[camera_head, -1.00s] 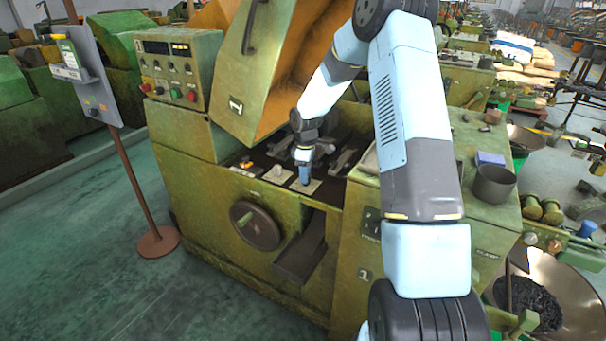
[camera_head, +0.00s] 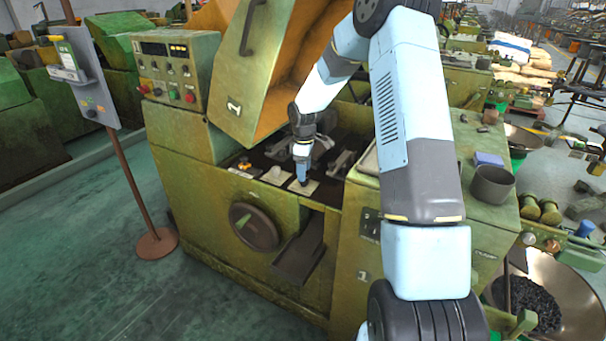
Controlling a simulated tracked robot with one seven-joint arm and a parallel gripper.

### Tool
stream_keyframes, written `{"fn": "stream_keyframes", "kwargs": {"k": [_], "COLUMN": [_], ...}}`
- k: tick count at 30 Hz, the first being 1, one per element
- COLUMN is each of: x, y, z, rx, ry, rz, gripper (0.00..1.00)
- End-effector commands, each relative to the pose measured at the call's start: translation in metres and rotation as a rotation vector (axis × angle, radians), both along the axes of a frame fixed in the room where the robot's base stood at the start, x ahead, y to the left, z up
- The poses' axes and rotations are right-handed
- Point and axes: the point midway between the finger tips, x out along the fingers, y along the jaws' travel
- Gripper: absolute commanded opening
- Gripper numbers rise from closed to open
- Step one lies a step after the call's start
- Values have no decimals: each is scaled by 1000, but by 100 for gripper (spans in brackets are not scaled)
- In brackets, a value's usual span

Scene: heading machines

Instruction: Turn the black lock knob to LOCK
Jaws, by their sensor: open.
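My gripper (camera_head: 303,178) reaches down into the open bed of the green machine (camera_head: 200,230). Its tips are over or at a small pale plate (camera_head: 311,188) near the front edge of the bed. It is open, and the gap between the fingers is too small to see. I cannot make out the black lock knob for certain. It may be hidden by the gripper or be too small to tell. No LOCK marking can be read at this size.
The raised orange-lined cover (camera_head: 244,82) stands over the bed. A second pale plate (camera_head: 276,175) and an orange-and-black part (camera_head: 244,165) lie left of the gripper. A handwheel (camera_head: 254,227) and chute (camera_head: 299,255) are on the front. A dark cup (camera_head: 492,184) stands right.

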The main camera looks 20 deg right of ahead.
Motion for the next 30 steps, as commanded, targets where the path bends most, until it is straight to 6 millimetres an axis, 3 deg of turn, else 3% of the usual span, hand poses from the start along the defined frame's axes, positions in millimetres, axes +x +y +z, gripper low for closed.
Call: {"fn": "stream_keyframes", "kwargs": {"k": [9, 15, 21, 30], "x": [1, 1, 1, 1], "y": [0, 0, 0, 0], "z": [64, 96, 113, 116], "rx": [-2, -1, 0, 0], "ry": [-5, -4, -2, -1], "rz": [0, 1, 1, 1], "gripper": [65, 65, 65, 65]}}
